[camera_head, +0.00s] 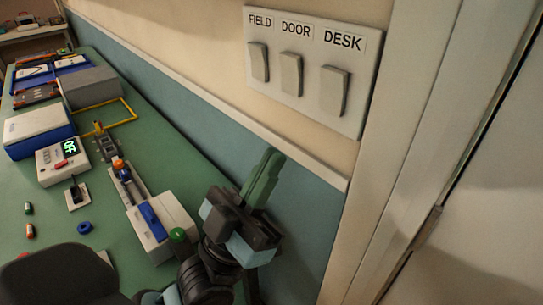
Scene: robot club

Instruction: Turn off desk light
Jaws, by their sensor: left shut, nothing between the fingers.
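A white switch plate (309,103) with three rocker switches is on the wall, labelled FIELD, DOOR and DESK. The desk light switch (333,91) is the rightmost rocker, under the DESK label. The door switch (291,74) and field switch (258,62) are to its left. My left gripper (268,160) is shut and empty, with its green fingers pointing up. In the picture it is below the switch plate and apart from it. My right gripper is not in view.
A door frame (418,130) stands right of the plate.

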